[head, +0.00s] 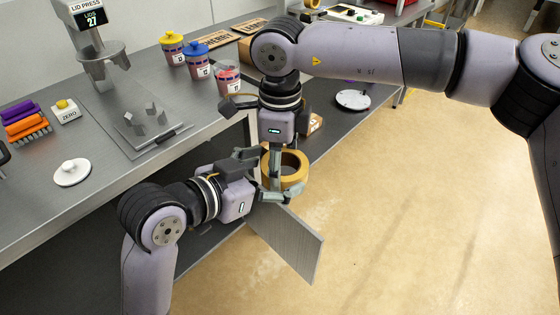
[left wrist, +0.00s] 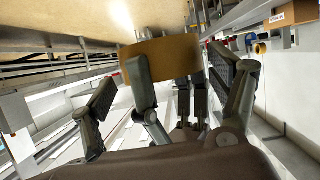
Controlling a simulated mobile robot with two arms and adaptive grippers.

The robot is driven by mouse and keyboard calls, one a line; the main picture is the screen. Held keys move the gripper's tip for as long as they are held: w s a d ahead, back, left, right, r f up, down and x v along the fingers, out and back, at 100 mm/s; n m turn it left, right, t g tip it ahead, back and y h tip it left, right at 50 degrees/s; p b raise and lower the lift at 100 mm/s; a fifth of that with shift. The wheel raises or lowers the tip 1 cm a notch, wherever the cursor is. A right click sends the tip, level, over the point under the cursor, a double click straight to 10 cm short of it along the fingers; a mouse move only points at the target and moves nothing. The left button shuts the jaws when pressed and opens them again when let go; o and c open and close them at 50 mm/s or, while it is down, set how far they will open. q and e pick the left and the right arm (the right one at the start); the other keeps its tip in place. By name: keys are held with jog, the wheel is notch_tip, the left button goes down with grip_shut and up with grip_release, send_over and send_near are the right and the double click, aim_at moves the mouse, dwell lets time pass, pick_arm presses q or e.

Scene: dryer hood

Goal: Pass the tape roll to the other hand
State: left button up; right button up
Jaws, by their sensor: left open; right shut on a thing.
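The tan tape roll (head: 297,177) hangs in the air off the front of the bench, in the middle of the head view. My right gripper (head: 275,180) points down and is shut on the roll's near left side. My left gripper (head: 262,172) comes in from the left with its fingers open, close to the roll and the right gripper's fingers. In the left wrist view the roll (left wrist: 172,57) shows ahead between the open left fingers. The right fingers overlap the left ones in view, so I cannot tell whether the left touches the roll.
A bench (head: 110,110) at left carries a lid press (head: 95,45), lidded jars (head: 198,62), a white round lid (head: 72,172) and an orange-and-purple rack (head: 25,122). A grey panel (head: 290,243) juts out below the grippers. The floor at right is clear.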

pick_arm(q)
jog(key=shift+o, duration=0.3)
jog(key=w+a+f+n+g+y, duration=0.1)
jog(key=w+f+n+y, duration=0.15)
jog(key=f, duration=0.85)
jog(key=w+a+f+n+g+y, duration=0.1)
jog(key=w+a+f+n, duration=0.15)
jog(key=f, duration=0.95)
jog(key=s+a+f+n+g+y, duration=0.1)
jog(key=s+a+f, duration=0.15)
jog(key=f, duration=0.75)
jog(key=s+a+f+g+y, duration=0.1)
jog(key=s+a+f+y, duration=0.15)
jog(key=f, duration=0.85)
jog(key=s+a+f+g+y, duration=0.1)
jog(key=s+a+f, duration=0.2)
jog(key=s+f, duration=0.45)
jog(key=s+a+f+g, duration=0.1)
jog(key=s+a+f, duration=0.2)
jog(key=s+f, duration=0.5)
jog(key=s+a+f+g, duration=0.1)
jog(key=s+a+f, duration=0.2)
jog(key=s, duration=0.8)
jog(key=s+a+f+g+y, duration=0.1)
jog(key=s+a+f+g, duration=0.1)
jog(key=s+f, duration=0.4)
jog(key=s+a, duration=0.1)
jog(key=s, duration=0.4)
jog(key=shift+f, duration=0.3)
